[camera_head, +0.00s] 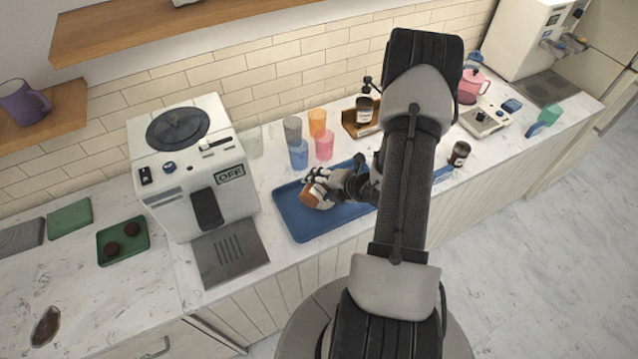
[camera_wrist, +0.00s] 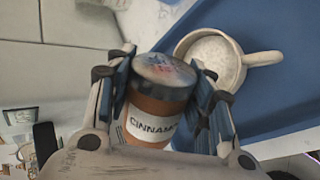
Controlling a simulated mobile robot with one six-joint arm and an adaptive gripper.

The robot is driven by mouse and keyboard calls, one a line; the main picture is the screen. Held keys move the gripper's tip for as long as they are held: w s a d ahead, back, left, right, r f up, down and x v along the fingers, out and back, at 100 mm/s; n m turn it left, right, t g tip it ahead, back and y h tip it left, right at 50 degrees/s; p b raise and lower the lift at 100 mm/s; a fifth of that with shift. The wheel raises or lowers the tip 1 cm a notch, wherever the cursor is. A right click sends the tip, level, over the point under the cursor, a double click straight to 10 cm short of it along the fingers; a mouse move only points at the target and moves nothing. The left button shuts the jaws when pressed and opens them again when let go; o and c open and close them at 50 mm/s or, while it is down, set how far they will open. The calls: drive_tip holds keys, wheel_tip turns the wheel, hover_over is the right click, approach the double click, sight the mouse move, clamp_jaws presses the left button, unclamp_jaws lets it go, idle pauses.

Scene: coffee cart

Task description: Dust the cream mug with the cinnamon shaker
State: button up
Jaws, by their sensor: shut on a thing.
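The cinnamon shaker (camera_wrist: 158,105) is an orange-brown jar with a white "CINNAMON" label and a speckled grey lid. My gripper (camera_wrist: 160,82) is shut on it, one finger on each side. In the head view my gripper (camera_head: 328,184) holds the shaker (camera_head: 316,196) over the blue tray (camera_head: 292,223), and the shaker looks tilted. The cream mug (camera_wrist: 240,60) shows in the wrist view on the blue tray, just beyond the shaker's lid, its handle to the right. Part of its near side is hidden by the right finger. In the head view I cannot make the mug out clearly.
A white coffee machine (camera_head: 190,165) marked "OFF" stands left of the tray. Coloured cups (camera_head: 324,145) stand behind it. A dark jar (camera_head: 459,153) is on the counter to the right. A green tray (camera_head: 122,258) with two dark discs lies at the left.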

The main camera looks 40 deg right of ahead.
drive_tip(key=shift+r+p, duration=0.85)
drive_tip(key=shift+r, duration=0.3)
wheel_tip(320, 180, down, 2)
drive_tip(key=shift+f+b, duration=0.25)
drive_tip(key=shift+b, duration=0.8)
drive_tip(key=shift+r, duration=0.1)
drive_tip(key=shift+r+p, duration=0.95)
drive_tip(key=shift+r, duration=0.25)
wheel_tip(320, 180, down, 3)
drive_tip(key=shift+r+b, duration=0.15)
drive_tip(key=shift+b, duration=1)
drive_tip(key=shift+r, duration=0.1)
